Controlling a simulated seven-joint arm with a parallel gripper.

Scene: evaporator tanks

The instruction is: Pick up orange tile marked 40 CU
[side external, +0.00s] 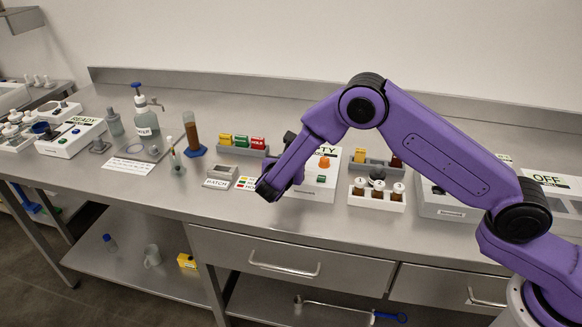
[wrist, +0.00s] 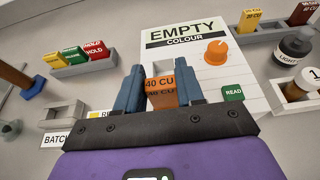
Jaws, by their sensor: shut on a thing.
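The orange tile marked 40 CU (wrist: 160,91) is between the blue fingers of my gripper (wrist: 160,88) in the wrist view, with its label facing the camera. The fingers are shut on the tile. In the side view my gripper (side external: 268,190) hangs over the front part of the bench, just left of the white EMPTY COLOUR box (side external: 320,180). The tile is hidden there by the arm. Whether the tile touches anything below cannot be told.
The EMPTY COLOUR box (wrist: 197,58) has an orange knob and a green READ button. A grey rack (wrist: 84,66) holds yellow, green and red tiles. An empty grey BATCH holder (wrist: 63,116) is at left. Bottles (wrist: 300,88) and another tile rack (wrist: 268,34) stand at right.

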